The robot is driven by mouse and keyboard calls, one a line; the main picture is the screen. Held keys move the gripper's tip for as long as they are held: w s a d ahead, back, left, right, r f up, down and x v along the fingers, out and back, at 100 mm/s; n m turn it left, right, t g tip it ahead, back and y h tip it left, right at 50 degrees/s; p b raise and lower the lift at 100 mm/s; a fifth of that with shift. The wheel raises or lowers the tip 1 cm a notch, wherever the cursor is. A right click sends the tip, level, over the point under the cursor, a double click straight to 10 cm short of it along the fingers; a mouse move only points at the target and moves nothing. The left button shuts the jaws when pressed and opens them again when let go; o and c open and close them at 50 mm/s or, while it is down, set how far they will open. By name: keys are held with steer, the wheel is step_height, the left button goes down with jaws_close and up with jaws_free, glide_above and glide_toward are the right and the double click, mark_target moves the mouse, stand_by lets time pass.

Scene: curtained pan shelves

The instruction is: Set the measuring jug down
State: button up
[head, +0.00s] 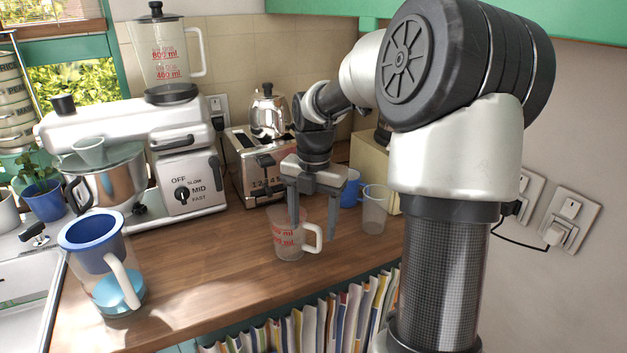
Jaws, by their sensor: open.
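The measuring jug (287,240) is small and clear, with red markings and a pale handle on its right side. It looks upright on the wooden counter (205,285). My gripper (313,230) points down over it with its two fingers spread. The left finger overlaps the jug's body in the picture and the right finger is to the right of the handle. The handle shows between the fingers. I cannot tell whether either finger touches the jug.
Behind stand a toaster (250,178), a kettle (270,117), a blue cup (350,190) and a clear cup (374,212). A mixer (187,185) and a blue-topped jug (118,290) are at left, beside the sink (25,300). The counter's front middle is clear, above a striped curtain (310,325).

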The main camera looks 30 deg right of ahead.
step_height(320, 180, up, 12)
steer(key=p, duration=0.1)
steer(key=shift+s+r+p, duration=0.15)
steer(key=shift+r+p, duration=0.05)
steer(key=shift+p, duration=0.2)
steer(key=shift+c, duration=0.2)
jaws_close()
stand_by(1.1)
step_height(320, 180, up, 12)
steer(key=p, duration=1.1)
steer(key=shift+s, duration=0.15)
stand_by(0.7)
